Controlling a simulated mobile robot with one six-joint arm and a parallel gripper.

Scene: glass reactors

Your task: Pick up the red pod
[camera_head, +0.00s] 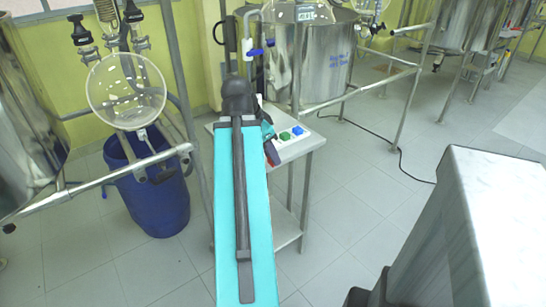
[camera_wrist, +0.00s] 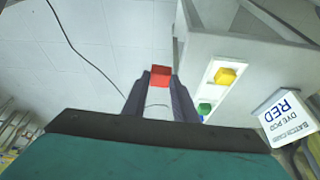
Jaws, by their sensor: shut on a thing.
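The red pod (camera_wrist: 160,75) is a small red cube, held between the fingertips of my gripper (camera_wrist: 160,80) in the wrist view. The gripper is shut on it, with a dark finger on each side. Floor shows behind the pod, which is beside the white tray and apart from it. In the head view my arm hides most of the gripper; a bit of red shows beside the arm near the small table's edge.
The white tray (camera_head: 297,146) on the small steel table (camera_head: 312,140) holds a green pod (camera_head: 285,136), a blue pod (camera_head: 298,130) and a yellow pod (camera_wrist: 226,76). A card (camera_wrist: 284,117) reads "Batch dye pod red". A blue bin (camera_head: 150,195) and steel reactor (camera_head: 318,60) stand nearby.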

